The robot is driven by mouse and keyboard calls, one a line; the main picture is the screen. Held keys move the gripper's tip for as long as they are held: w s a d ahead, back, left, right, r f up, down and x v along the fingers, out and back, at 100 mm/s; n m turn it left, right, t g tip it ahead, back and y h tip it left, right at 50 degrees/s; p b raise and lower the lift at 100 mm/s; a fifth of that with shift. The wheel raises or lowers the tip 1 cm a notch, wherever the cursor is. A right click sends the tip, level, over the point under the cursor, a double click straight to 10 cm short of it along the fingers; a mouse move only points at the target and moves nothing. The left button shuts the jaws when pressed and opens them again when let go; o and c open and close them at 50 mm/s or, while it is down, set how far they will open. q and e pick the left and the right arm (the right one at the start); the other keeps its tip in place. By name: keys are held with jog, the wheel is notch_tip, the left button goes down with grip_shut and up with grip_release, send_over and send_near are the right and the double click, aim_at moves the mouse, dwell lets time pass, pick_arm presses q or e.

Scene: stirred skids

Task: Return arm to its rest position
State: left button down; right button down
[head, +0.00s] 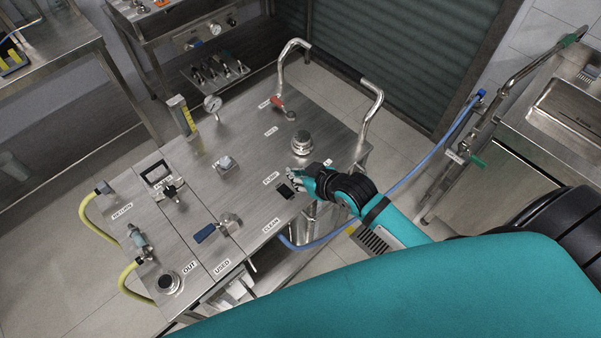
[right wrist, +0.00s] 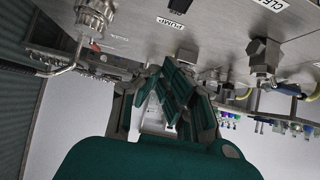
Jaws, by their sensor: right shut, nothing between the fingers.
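My right arm, in teal and black, comes in from the lower right of the head view. Its gripper (head: 298,180) is over the near right edge of the steel skid top (head: 255,150), beside the PUMP label (head: 271,178) and a small black switch (head: 286,191). In the right wrist view the fingers of my right gripper (right wrist: 172,95) are shut with nothing held. Whether the fingertips touch the panel cannot be told. My left gripper is not in view.
A blue hose (head: 432,152) runs behind my right arm. A sink (head: 565,110) stands at right.

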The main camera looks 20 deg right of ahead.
jog(key=shift+s+d+r, duration=0.15)
jog(key=shift+s+r, duration=0.5)
jog(key=shift+r, duration=0.3)
jog(key=s+d+m+g+h, duration=0.25)
jog(key=s+g, duration=0.45)
jog(key=s, duration=1.3)
notch_tip(320, 180, down, 29)
jog(key=b, duration=0.4)
jog(key=s+d+f+g+h+b, duration=0.1)
jog(key=s+d+f+g+b, duration=0.1)
jog(key=s+f, duration=1.5)
notch_tip(320, 180, down, 3)
jog(key=shift+s+d+f+n+b, duration=0.1)
jog(key=shift+s+d+n+b, duration=0.3)
jog(key=shift+b, duration=0.5)
